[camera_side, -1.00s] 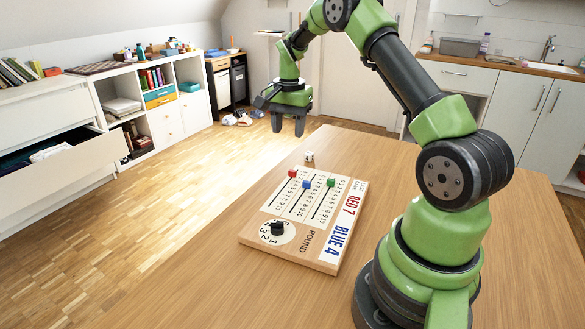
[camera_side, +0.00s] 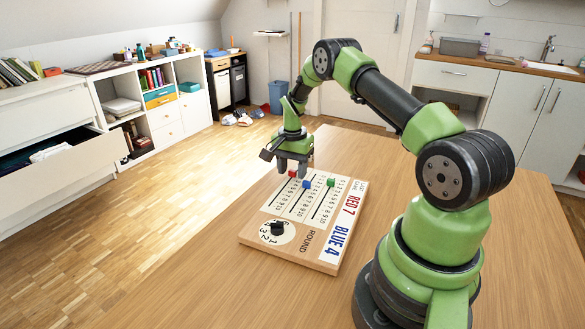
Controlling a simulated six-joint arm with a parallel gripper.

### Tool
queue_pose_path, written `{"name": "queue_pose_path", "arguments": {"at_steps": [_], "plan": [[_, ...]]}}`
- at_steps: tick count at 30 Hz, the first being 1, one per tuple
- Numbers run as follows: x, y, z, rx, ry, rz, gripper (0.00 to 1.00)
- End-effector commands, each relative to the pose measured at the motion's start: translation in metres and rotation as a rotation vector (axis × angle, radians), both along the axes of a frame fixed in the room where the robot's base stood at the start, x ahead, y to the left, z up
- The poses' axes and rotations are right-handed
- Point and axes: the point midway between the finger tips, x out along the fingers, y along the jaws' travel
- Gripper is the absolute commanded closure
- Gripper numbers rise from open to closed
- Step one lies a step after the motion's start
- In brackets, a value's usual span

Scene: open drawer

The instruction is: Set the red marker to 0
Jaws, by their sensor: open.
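The red marker (camera_side: 293,173) sits at the far left end of its slot on the wooden scoreboard (camera_side: 284,255), at the top of the number column. My gripper (camera_side: 291,172) is open, fingers pointing down, right at the red marker. I cannot tell whether the fingers touch it. The blue marker (camera_side: 306,184) and the green marker (camera_side: 331,182) stand in the slots to the right. The exact number beside the red marker is too small to read.
A black round dial (camera_side: 277,228) is at the board's near end. The board lies on a wooden table (camera_side: 190,285) with free room around it. An open drawer (camera_side: 50,170) with cloth in it is in the white cabinet at the left.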

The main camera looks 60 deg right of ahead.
Motion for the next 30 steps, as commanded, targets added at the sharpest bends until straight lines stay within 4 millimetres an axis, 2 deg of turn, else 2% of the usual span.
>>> {"name": "queue_pose_path", "arguments": {"at_steps": [5,11,17,25,30], "plan": [[0.000,0.000,0.000,0.000,0.000,0.000,0.53],[0.000,0.000,0.000,0.000,0.000,0.000,0.99],[0.000,-0.001,0.000,0.000,0.000,0.000,1.00],[0.004,-0.027,0.000,0.000,-0.001,-0.001,1.00],[0.004,-0.035,0.000,0.002,-0.001,0.001,1.00]]}}
